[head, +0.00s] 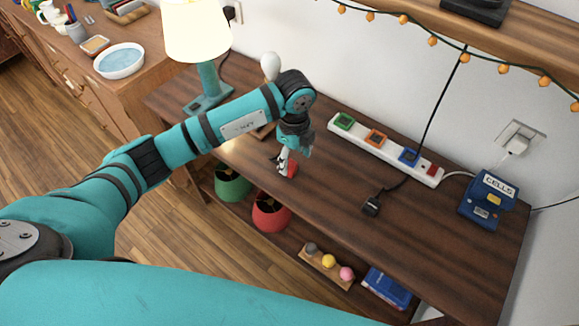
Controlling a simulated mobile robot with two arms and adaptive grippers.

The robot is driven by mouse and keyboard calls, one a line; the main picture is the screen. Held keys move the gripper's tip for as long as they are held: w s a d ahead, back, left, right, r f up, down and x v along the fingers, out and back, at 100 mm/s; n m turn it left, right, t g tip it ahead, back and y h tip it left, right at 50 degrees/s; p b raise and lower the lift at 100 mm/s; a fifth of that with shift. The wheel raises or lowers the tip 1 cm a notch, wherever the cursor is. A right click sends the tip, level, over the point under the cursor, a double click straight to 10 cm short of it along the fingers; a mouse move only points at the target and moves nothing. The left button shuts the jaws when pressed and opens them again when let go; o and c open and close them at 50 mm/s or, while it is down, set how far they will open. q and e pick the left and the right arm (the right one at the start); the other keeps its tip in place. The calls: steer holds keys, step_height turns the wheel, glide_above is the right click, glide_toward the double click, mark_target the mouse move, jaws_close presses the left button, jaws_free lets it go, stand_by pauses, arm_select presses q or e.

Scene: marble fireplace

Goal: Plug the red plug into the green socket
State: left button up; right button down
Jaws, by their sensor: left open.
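The green socket (344,121) is at the left end of a white power strip (387,151) on the dark wooden table. An orange, a blue and a red socket sit further right along the strip. My left gripper (283,163) points down at the table left of the strip, with its fingers open. A small red piece, seemingly the red plug (291,169), shows right at its fingertips. The fingers partly hide it, and I cannot tell whether they touch it. My right gripper is out of view.
A black plug (371,205) lies on the table (340,190) in front of the strip. A blue box marked CELLS (487,199) stands at the right. A lit lamp (197,35) and a white rounded object (270,66) stand behind my left arm. Table between gripper and strip is clear.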

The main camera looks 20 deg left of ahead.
mark_target(292, 165)
arm_select(q)
steer(key=f, duration=0.2)
steer(key=f+p, duration=0.1)
steer(key=f, duration=0.1)
steer(key=shift+a, duration=0.2)
steer(key=shift+w+f, duration=0.1)
steer(key=shift+f, duration=0.35)
steer(key=shift+c, duration=0.4)
steer(key=c, duration=1.1)
steer(key=shift+r, duration=0.1)
